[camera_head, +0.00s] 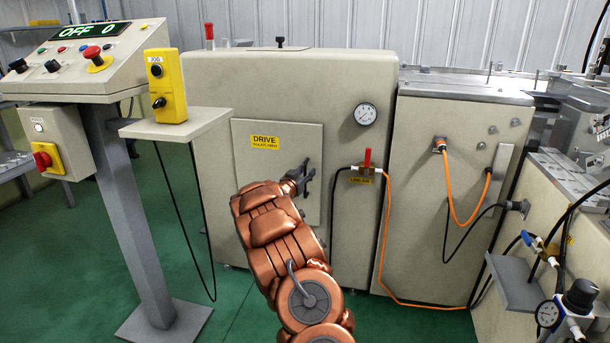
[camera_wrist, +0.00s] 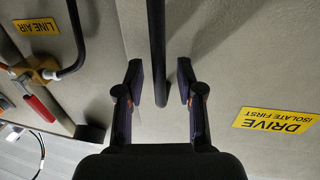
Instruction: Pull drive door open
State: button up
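The drive door (camera_head: 262,175) is a beige panel, flush in the front of the large beige machine, with a yellow DRIVE label (camera_head: 265,142). The label also shows at the right in the wrist view (camera_wrist: 275,120). My gripper (camera_head: 304,176) is at the door's right edge. In the wrist view, my gripper (camera_wrist: 160,85) is open. A dark bar handle (camera_wrist: 157,45) runs down between its two fingers, with a visible gap on each side. I cannot tell how deep the handle sits between the fingers. The arm hides the door's lower right part.
Right of the door are a gauge (camera_head: 365,114), a red-handled LINE AIR valve (camera_head: 367,160) and an orange hose (camera_head: 383,235). At left stand a control console (camera_head: 85,60) and a shelf (camera_head: 190,122) with a yellow control box (camera_head: 165,88). Green floor (camera_head: 240,290) lies in front.

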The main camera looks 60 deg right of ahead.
jog(key=shift+c, duration=0.2)
grip_shut()
dwell(0.6)
